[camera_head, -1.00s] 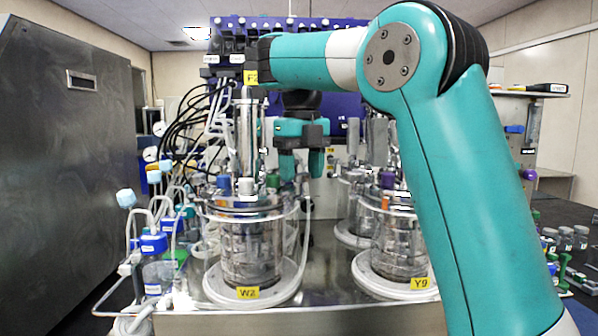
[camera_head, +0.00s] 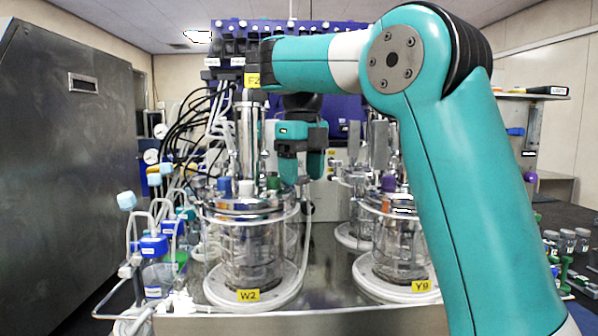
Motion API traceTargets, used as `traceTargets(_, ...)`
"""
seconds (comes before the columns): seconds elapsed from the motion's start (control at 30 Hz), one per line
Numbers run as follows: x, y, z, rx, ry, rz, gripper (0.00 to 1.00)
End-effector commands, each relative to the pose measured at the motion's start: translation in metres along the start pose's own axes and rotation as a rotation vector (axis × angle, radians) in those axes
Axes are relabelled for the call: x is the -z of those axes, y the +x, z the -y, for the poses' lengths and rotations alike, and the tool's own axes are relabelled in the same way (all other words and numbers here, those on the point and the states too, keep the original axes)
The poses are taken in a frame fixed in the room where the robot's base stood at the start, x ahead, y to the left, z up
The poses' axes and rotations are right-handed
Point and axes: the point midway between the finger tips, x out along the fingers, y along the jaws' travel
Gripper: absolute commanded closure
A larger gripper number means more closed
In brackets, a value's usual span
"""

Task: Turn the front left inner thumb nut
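The front left bioreactor (camera_head: 252,245) is a clear glass vessel on a white round base with a yellow W2 label. Its metal head plate (camera_head: 228,208) carries coloured caps, a tall metal cylinder and small fittings. The front left inner thumb nut is too small to pick out among these fittings. My gripper (camera_head: 302,178) hangs pointing down just right of the tall cylinder, near the right edge of the head plate. I cannot tell whether a fingertip touches anything.
A second vessel (camera_head: 390,245) labelled Y9 stands to the right, partly behind my arm. Black cables and tubing (camera_head: 195,125) crowd the left. A bottle with a blue cap (camera_head: 157,265) stands front left. A large grey metal cabinet (camera_head: 65,170) fills the left side.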

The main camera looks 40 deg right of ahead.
Motion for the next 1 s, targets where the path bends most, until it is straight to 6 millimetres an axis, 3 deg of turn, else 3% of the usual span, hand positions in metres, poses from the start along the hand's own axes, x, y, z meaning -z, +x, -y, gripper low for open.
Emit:
traceTargets(0.47,0.0,-0.011,0.0,0.0,0.001,0.001,0.35)
traceTargets(0.67,0.0,-0.037,0.0,0.0,0.001,0.001,0.35)
traceTargets(1.0,-0.001,-0.099,0.0,0.0,0.001,0.0,0.35)
